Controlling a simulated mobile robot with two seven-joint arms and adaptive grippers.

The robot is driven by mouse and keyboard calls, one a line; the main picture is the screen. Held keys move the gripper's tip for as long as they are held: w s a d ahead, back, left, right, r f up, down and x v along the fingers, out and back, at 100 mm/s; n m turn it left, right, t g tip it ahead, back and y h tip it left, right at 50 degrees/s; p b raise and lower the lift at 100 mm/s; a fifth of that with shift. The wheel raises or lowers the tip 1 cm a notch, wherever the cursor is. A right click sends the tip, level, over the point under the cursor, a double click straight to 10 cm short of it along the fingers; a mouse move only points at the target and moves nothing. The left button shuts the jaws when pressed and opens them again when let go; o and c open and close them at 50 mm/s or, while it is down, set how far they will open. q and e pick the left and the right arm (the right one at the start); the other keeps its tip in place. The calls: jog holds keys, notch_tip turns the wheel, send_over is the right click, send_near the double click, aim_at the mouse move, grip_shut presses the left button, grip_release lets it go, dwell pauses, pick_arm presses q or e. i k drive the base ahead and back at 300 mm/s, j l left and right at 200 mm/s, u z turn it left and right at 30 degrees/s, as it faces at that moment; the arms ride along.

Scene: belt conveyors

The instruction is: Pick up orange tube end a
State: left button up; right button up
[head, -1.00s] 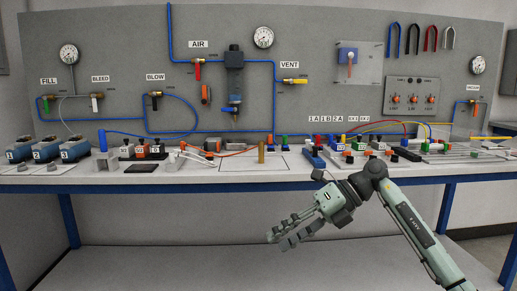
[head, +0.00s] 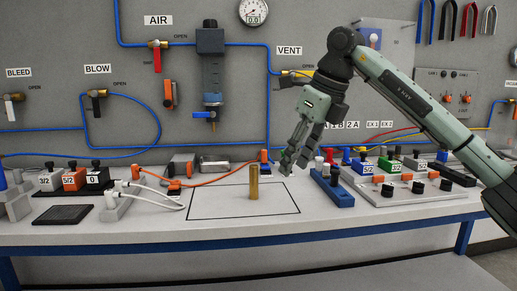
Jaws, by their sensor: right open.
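The orange tube (head: 225,177) runs in a shallow curve on the bench, behind the brass cylinder. Its left end is by a small orange-topped fitting (head: 174,187). Its right end is near another orange-topped fitting (head: 264,157). I cannot tell which end is end a. My right gripper (head: 288,167) is open and empty, with its fingers pointing down just right of the tube's right end. It is apart from the tube as far as I can see. My left gripper is not in view.
A brass cylinder (head: 254,183) stands upright inside a black outlined rectangle (head: 215,217). A blue block (head: 331,187) with small knobs lies right of the gripper. White tubes (head: 150,187) and labelled valve blocks (head: 74,179) are at left. The upright panel (head: 225,125) closes the back.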

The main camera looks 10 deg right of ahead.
aim_at(264, 152)
jog(key=i, duration=0.85)
